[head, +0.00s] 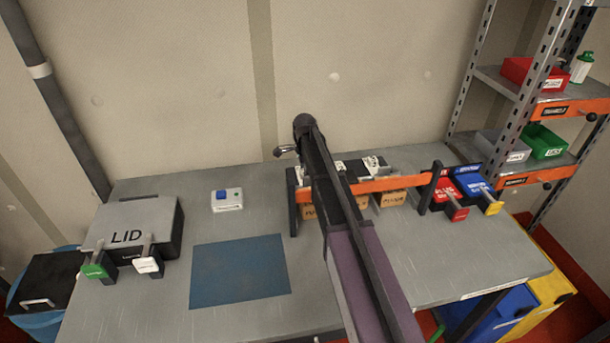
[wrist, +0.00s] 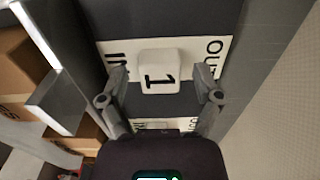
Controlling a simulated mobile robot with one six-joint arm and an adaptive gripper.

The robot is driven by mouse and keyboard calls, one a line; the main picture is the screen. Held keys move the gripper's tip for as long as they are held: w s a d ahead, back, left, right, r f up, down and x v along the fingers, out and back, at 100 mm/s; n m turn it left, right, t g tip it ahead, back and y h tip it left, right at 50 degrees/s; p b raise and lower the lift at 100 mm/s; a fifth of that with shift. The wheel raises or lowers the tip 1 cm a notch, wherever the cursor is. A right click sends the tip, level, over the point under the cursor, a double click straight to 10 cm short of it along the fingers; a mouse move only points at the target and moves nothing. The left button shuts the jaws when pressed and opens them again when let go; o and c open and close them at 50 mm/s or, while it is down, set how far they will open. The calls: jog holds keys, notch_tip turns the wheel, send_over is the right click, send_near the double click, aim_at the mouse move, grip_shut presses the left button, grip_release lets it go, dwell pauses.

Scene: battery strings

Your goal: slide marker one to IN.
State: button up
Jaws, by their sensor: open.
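Marker one, a white block with a black "1" (wrist: 158,72), sits on a white label strip (wrist: 194,57) in the wrist view. The strip reads IN at its left end and OUT at its right end, and the marker is near the middle between them. My gripper (wrist: 162,78) is open, with one finger on each side of the marker in the picture. There are gaps on both sides, and I cannot tell whether the fingertips reach its depth. In the head view my arm hides marker one.
A second strip (wrist: 185,124) lies partly behind my gripper. In the head view an orange rail (head: 390,184) crosses before the strips. Red (head: 443,191) and blue (head: 471,183) boxes stand to the right. A lidded box (head: 135,222) and blue mat (head: 240,270) lie left.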

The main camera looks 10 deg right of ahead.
dwell(0.3)
grip_shut()
jog(key=shift+s, duration=0.85)
grip_release()
jog(key=shift+w, duration=0.15)
